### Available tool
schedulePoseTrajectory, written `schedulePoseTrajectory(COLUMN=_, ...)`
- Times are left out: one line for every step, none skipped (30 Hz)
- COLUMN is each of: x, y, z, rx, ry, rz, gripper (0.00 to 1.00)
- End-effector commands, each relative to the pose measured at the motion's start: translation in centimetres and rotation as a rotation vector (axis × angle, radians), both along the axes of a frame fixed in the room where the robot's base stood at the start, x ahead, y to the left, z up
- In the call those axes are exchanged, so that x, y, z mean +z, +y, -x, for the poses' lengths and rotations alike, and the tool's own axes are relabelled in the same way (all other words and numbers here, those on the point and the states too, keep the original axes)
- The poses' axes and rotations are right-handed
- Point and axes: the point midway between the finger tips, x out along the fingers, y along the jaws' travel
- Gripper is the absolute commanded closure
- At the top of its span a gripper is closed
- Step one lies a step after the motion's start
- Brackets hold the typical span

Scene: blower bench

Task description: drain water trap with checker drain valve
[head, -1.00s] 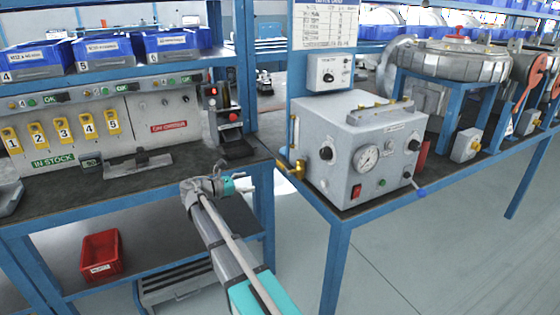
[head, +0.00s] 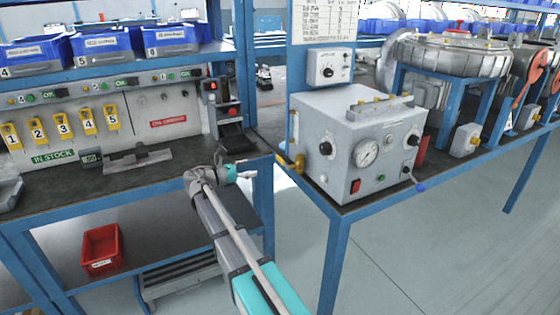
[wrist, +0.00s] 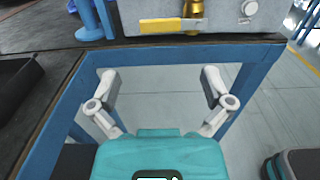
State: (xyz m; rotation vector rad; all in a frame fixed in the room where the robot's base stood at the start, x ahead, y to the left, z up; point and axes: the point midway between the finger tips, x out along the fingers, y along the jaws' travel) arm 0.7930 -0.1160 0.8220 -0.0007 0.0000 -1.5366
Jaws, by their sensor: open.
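The water inside is not visible.
The blue bench frame (wrist: 190,53) crosses the wrist view between the fingers and the valve. The left workbench (head: 190,160) is close behind my gripper. A red bin (head: 103,250) sits on its lower shelf.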

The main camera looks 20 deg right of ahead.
Motion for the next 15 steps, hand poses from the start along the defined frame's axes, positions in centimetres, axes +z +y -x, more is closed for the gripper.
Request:
schedulePoseTrajectory(x=0.0, y=-0.8, z=0.0, rx=-0.002, ry=0.000, rz=0.000, gripper=0.00)
schedulePoseTrajectory(x=0.0, y=-1.2, z=0.0, rx=-0.001, ry=0.000, rz=0.000, gripper=0.00)
schedulePoseTrajectory(x=0.0, y=-1.7, z=0.0, rx=-0.002, ry=0.000, rz=0.000, gripper=0.00)
schedulePoseTrajectory(x=0.0, y=-2.2, z=0.0, rx=-0.002, ry=0.000, rz=0.000, gripper=0.00)
schedulePoseTrajectory(x=0.0, y=-2.7, z=0.0, rx=-0.002, ry=0.000, rz=0.000, gripper=0.00)
schedulePoseTrajectory(x=0.0, y=-3.3, z=-0.1, rx=-0.002, ry=0.000, rz=0.000, gripper=0.00)
schedulePoseTrajectory(x=0.0, y=-3.7, z=-0.1, rx=-0.002, ry=0.000, rz=0.000, gripper=0.00)
schedulePoseTrajectory(x=0.0, y=-4.2, z=-0.1, rx=-0.002, ry=0.000, rz=0.000, gripper=0.00)
schedulePoseTrajectory(x=0.0, y=-4.8, z=-0.1, rx=-0.002, ry=0.000, rz=0.000, gripper=0.00)
schedulePoseTrajectory(x=0.0, y=-5.3, z=-0.1, rx=-0.002, ry=0.000, rz=0.000, gripper=0.00)
schedulePoseTrajectory(x=0.0, y=-5.8, z=-0.2, rx=-0.002, ry=0.000, rz=0.000, gripper=0.00)
schedulePoseTrajectory(x=0.0, y=-6.3, z=-0.2, rx=-0.002, ry=0.000, rz=0.000, gripper=0.00)
schedulePoseTrajectory(x=0.0, y=-6.8, z=-0.2, rx=-0.002, ry=0.000, rz=0.000, gripper=0.00)
schedulePoseTrajectory(x=0.0, y=-7.3, z=-0.2, rx=-0.002, ry=0.000, rz=0.000, gripper=0.00)
schedulePoseTrajectory(x=0.0, y=-7.9, z=-0.2, rx=-0.002, ry=0.000, rz=0.000, gripper=0.00)
